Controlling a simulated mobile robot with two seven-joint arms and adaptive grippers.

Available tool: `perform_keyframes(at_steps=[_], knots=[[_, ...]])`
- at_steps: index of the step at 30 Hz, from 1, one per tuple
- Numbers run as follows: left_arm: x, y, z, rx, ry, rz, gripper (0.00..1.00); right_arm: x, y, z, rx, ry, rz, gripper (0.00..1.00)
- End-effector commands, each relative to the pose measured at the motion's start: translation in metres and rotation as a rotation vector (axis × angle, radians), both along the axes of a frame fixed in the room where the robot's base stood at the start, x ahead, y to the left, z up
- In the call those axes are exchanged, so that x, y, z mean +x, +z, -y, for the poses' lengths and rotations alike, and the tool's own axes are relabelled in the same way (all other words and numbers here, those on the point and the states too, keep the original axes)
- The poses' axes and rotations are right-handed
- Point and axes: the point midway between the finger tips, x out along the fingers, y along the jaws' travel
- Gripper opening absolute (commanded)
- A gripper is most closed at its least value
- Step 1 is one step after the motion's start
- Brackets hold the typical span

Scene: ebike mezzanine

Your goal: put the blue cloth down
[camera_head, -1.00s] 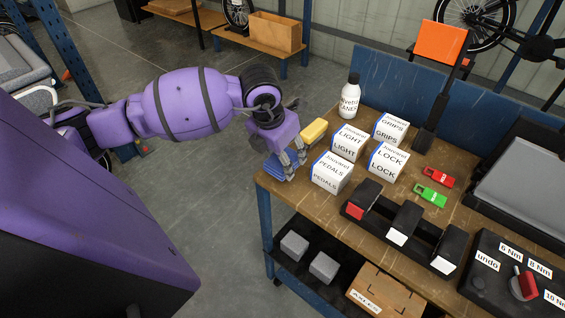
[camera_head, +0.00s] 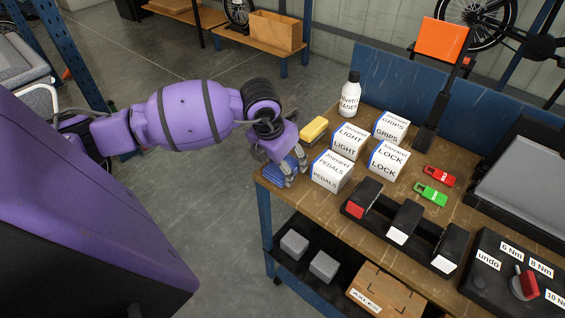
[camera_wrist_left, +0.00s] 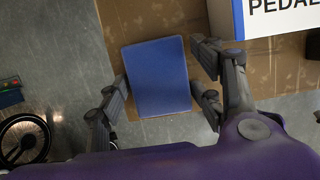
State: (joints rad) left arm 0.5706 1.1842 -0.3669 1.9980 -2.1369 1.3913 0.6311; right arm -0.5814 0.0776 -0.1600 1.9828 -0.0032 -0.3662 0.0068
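The blue cloth (camera_head: 274,176) is a folded rectangular pad at the left corner of the workbench (camera_head: 330,212). In the left wrist view the cloth (camera_wrist_left: 158,78) lies flat between the fingers, over the brown bench top near its edge. My left gripper (camera_head: 290,170) points down over that corner, just left of the PEDALS box. In the wrist view the left gripper's fingers (camera_wrist_left: 160,82) meet the cloth's two opposite sides, so it looks shut on the cloth. I cannot tell whether the cloth's underside touches the bench. My right gripper is in no view.
The PEDALS box (camera_head: 331,172) stands close to the right of the cloth. A yellow sponge (camera_head: 314,130) lies behind it. LIGHT (camera_head: 348,142), LOCK (camera_head: 388,160) and GRIPS (camera_head: 391,128) boxes and a white bottle (camera_head: 350,95) stand beyond.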

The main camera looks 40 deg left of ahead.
Motion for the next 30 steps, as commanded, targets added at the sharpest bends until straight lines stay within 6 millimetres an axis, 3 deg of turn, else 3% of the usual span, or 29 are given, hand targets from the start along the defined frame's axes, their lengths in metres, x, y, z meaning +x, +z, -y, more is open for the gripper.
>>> perform_keyframes(at_steps=[11, 14, 25, 30], knots=[[-0.003, -0.002, 0.0, 0.002, -0.001, -0.01, 0.71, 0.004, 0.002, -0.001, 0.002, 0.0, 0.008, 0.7], [-0.002, 0.008, 0.0, 0.001, -0.001, -0.004, 0.71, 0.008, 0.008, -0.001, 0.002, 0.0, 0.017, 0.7], [-0.021, 0.064, -0.004, 0.004, -0.001, -0.007, 0.71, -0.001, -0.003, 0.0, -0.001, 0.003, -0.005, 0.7], [-0.025, 0.079, -0.004, 0.002, -0.001, -0.006, 0.71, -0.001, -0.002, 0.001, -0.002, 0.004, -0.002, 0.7]])
